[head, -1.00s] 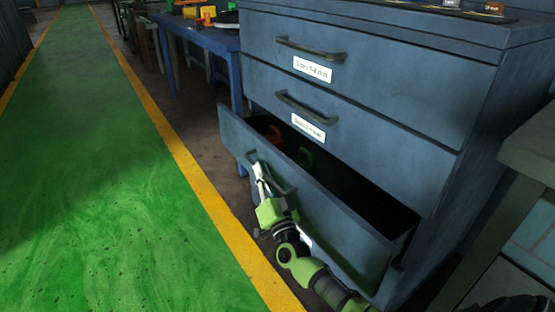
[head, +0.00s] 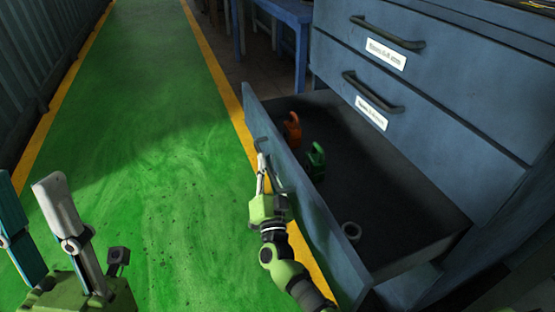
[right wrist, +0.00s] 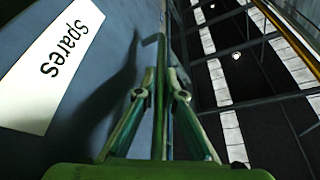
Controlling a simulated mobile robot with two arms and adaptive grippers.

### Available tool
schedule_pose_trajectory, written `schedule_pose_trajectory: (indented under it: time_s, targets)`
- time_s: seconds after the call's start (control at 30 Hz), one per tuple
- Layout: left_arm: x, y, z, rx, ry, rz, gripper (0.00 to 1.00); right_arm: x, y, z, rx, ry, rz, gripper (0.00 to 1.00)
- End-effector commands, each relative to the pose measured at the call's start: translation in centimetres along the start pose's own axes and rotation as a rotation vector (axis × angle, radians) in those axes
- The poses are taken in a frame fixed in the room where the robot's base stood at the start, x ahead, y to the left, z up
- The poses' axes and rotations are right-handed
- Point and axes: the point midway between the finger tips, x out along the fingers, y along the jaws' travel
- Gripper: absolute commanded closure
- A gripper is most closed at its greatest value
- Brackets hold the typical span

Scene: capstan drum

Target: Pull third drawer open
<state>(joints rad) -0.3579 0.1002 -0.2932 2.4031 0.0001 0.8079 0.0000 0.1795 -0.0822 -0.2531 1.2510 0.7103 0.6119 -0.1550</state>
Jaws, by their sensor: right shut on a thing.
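The third drawer (head: 318,232) of the blue-grey cabinet stands well open, its inside showing from above. My right gripper (head: 262,160) is at the dark bar handle on the drawer's outer face. In the right wrist view its two fingers (right wrist: 162,75) are closed around the handle (right wrist: 154,42), beside a white label reading "Spares" (right wrist: 52,65). My left gripper (head: 30,183) is at the lower left of the head view, fingers apart and empty, over the green floor and away from the drawer.
Two upper drawers (head: 440,110) are shut. A blue table (head: 288,14) stands behind. The green floor lane (head: 150,130) is clear.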

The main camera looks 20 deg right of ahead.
Motion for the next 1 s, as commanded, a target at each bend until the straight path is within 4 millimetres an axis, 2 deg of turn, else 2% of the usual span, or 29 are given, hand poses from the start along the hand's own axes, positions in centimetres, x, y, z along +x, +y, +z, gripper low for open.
schedule_pose_trajectory:
  time_s: [0.2, 0.6, 0.63, 0.7, 1.0]
  targets:
    - [0.03, -0.02, 0.42, 0.001, -0.019, 0.000, 0.68, -0.27, -0.79, 0.63, -0.001, -0.003, 0.000, 1.00]
    - [0.03, -0.03, 0.53, 0.002, -0.024, 0.000, 0.68, -0.30, -0.87, 0.70, -0.001, -0.003, 0.001, 1.00]
    - [0.03, -0.03, 0.53, 0.002, -0.024, 0.000, 0.68, -0.30, -0.86, 0.69, -0.001, -0.003, 0.001, 0.86]
    - [0.03, -0.03, 0.52, 0.002, -0.023, 0.000, 0.68, -0.30, -0.85, 0.68, -0.001, -0.002, 0.001, 0.74]
    - [0.01, -0.02, 0.44, 0.001, -0.021, 0.000, 0.68, -0.28, -0.86, 0.60, -0.001, -0.001, 0.001, 0.74]
